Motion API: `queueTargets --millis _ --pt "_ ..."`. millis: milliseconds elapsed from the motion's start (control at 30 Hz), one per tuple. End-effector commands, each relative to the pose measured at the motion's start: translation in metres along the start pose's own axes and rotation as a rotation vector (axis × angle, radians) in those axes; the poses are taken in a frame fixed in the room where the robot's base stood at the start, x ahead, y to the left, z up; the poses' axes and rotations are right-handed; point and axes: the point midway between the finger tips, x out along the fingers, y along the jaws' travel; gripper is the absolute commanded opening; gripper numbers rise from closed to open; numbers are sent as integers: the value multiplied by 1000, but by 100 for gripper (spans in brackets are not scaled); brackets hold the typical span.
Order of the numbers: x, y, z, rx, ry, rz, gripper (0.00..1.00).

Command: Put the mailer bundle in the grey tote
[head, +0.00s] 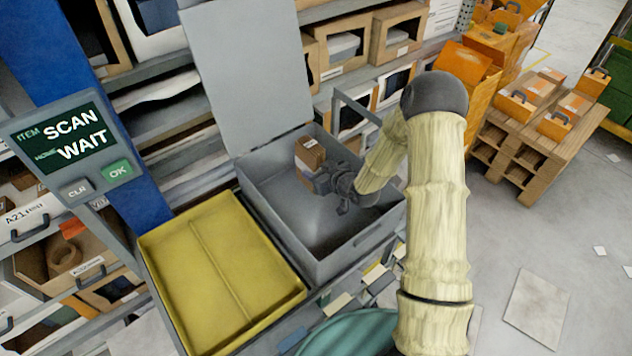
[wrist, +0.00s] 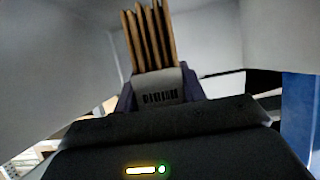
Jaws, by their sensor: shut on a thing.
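The mailer bundle (head: 309,155) is a stack of brown mailers with a pale band and label. My gripper (head: 322,180) is shut on it, inside the opening of the grey tote (head: 345,253). The tote's lid (head: 250,70) stands open at the back. I cannot tell whether the bundle touches the tote floor.
A yellow tote (head: 222,270) stands left of the grey one. A scanner screen (head: 75,135) reading "SCAN WAIT" is at the left on a blue post. Shelves with boxes (head: 345,40) stand behind. A wooden pallet stack (head: 535,145) is at the right, with open floor before it.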

Motion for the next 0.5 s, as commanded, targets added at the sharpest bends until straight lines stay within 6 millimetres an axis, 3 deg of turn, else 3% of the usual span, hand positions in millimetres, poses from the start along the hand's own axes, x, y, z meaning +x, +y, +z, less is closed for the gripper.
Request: queueTargets --millis 267,500 --pt "0 0 0 -1 1 0 16" --pt "12 0 24 2 -1 -1 16"
